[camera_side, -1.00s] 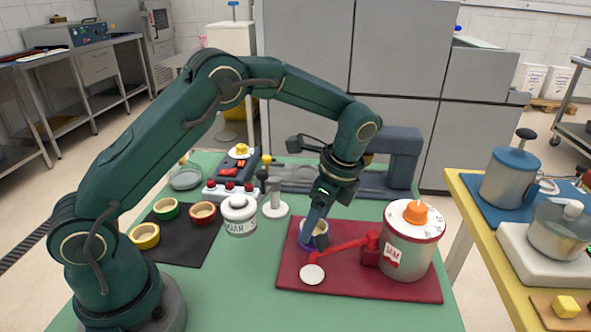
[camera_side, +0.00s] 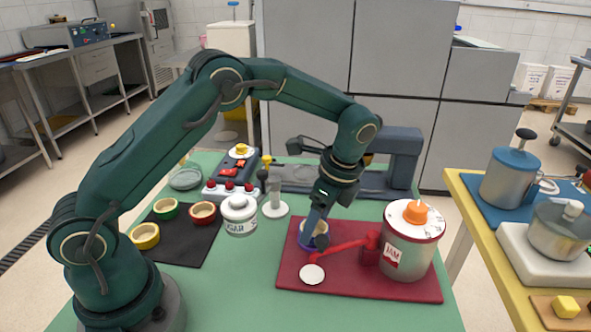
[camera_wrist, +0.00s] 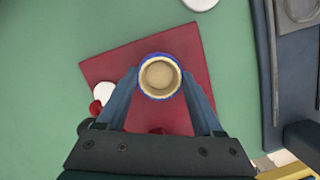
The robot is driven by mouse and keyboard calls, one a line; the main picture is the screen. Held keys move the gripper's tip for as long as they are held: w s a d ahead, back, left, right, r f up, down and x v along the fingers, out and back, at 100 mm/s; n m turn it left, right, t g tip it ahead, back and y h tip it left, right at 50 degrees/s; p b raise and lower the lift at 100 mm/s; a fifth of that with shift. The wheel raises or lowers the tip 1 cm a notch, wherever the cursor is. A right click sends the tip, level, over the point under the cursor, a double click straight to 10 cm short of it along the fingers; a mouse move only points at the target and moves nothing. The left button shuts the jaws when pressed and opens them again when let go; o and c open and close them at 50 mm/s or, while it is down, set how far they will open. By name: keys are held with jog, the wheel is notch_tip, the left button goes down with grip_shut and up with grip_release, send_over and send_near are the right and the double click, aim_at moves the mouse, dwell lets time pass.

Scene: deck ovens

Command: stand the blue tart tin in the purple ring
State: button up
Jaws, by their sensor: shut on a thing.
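My gripper (camera_wrist: 160,88) is shut on the blue tart tin (camera_wrist: 160,57), one finger at each side of it. The tin is round, with a blue rim and a cream filling, and looks upright from above. In the side view my gripper (camera_side: 318,232) points down over the red board, with the tin's pale top partly behind its fingers. A purple band, the purple ring (camera_side: 305,243), shows low around the tin on the board. Fingers and tin hide most of the ring, so I cannot tell whether the tin rests fully down in it.
The red board (camera_side: 350,284) also carries a jam dispenser (camera_side: 408,250) with a red arm and a white disc (camera_side: 312,274). A dark mat (camera_side: 185,245) at left holds yellow, green and red tins. A white sugar pot (camera_side: 240,214) stands between. The green table front is clear.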

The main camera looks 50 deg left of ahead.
jog(key=shift+f, duration=0.45)
jog(key=o, duration=1.1)
jog(key=v, duration=1.1)
jog(key=shift+a, duration=0.1)
